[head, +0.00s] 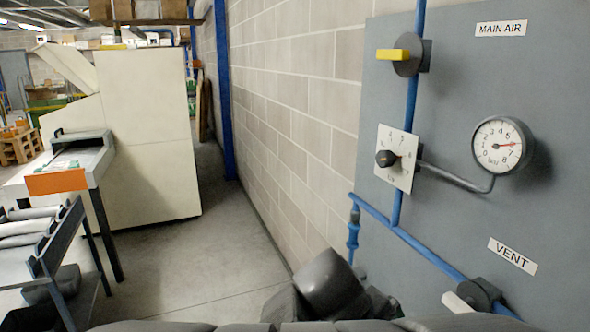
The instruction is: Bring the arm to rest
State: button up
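Dark grey rounded links of my arm (332,284) show at the bottom centre, low in front of the wall and left of the grey panel (460,215). The arm looks folded close to my body. My gripper cannot be made out in the head view, so whether it is open or holds anything is hidden.
The panel carries a yellow MAIN AIR handle (393,54), a black regulator knob (387,158), a gauge (502,145) with a red needle near 6–7, and a pale VENT handle (456,302). A white cabinet (150,130) and roller table stand left; clear floor (210,260) lies between.

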jog(key=shift+s+a+f+m+y, duration=0.25)
jog(key=shift+s+f+m, duration=0.1)
jog(key=shift+s+f, duration=0.1)
jog(key=shift+s+a+f+m+y, duration=0.15)
jog(key=shift+s+a+f+m, duration=0.1)
jog(key=shift+s+f+m, duration=0.15)
jog(key=shift+s+d+f, duration=0.1)
